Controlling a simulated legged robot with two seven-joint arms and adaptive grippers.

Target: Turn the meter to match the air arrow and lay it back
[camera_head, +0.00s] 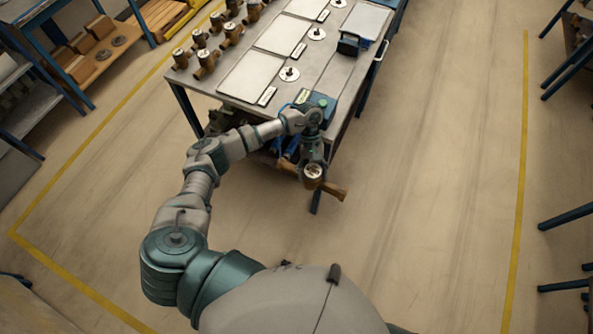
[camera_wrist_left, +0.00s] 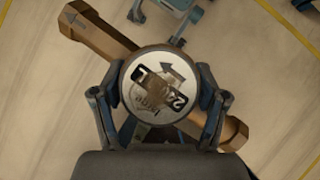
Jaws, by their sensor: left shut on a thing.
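My left gripper (camera_head: 313,160) is shut on a brass meter (camera_head: 313,171) and holds it in the air off the near end of the workbench. In the left wrist view the meter's round face (camera_wrist_left: 158,88) sits between the two fingers (camera_wrist_left: 160,110). The face has a printed arrow, digits and text. The meter's brass pipe body (camera_wrist_left: 105,32) runs diagonally from upper left to lower right, with a small dark arrow mark near its upper left end. Part of the pipe is hidden by the face and fingers. My right gripper is not in view.
The workbench (camera_head: 255,98) carries several other brass meters (camera_head: 206,60) along its left side, pale panels (camera_head: 252,76) and round white discs (camera_head: 289,74). Shelving stands at left. The floor right of the bench is clear.

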